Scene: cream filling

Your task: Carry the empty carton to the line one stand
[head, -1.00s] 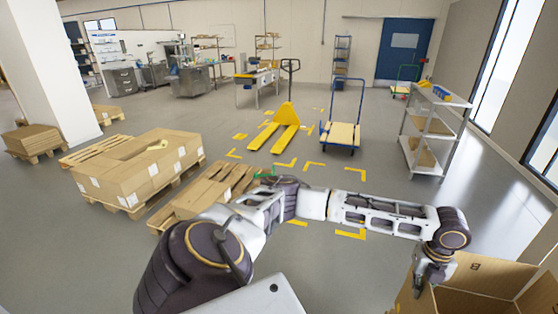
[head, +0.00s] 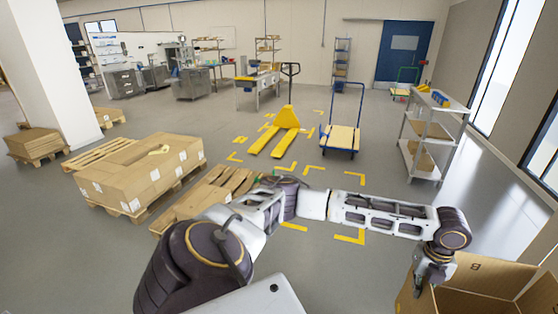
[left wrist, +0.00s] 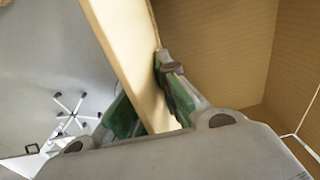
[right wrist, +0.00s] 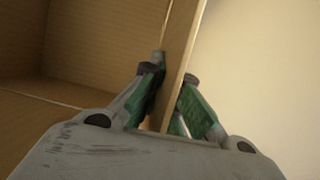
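The open brown cardboard carton (head: 475,268) is at the lower right of the head view, cut off by the frame edge. The inside that shows is empty. My left gripper (head: 432,280) is at its near left wall. In the left wrist view my left gripper (left wrist: 146,82) has one finger on each side of that carton wall (left wrist: 122,40), closed on it. In the right wrist view my right gripper (right wrist: 170,82) has its fingers on both sides of another carton wall (right wrist: 182,45). The right arm is outside the head view. I cannot tell which stand is line one.
Pallets with flat cartons (head: 140,172) and (head: 208,192) stand at left. A yellow pallet jack (head: 287,118), a blue platform trolley (head: 342,138) and a grey shelf cart (head: 434,135) stand ahead. Yellow floor marks (head: 350,238) lie beyond my arm. Grey floor between is open.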

